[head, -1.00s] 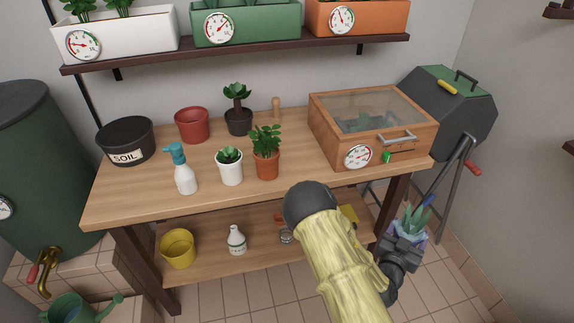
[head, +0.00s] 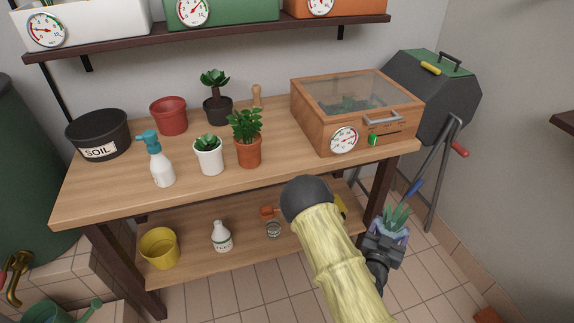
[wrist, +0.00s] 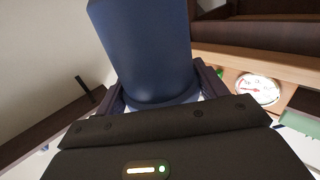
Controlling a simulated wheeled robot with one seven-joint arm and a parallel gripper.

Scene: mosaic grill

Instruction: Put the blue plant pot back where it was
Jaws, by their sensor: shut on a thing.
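The blue plant pot (head: 391,231) is held in my gripper (head: 384,240), to the right of the workbench's front right leg in the head view. A spiky green succulent (head: 397,216) grows from it. In the wrist view the dark blue pot (wrist: 145,50) fills the top middle. My gripper's fingers (wrist: 160,95) stand on both sides of its lower part there. The pot is clear of the bench top.
The wooden workbench (head: 110,198) carries a soil tub, spray bottle (head: 160,165), several potted plants, a red pot and a glass-lidded box (head: 320,125). A dark barrel grill (head: 432,95) stands right. Its front bench top is partly bare. A wall shelf (head: 215,35) hangs above.

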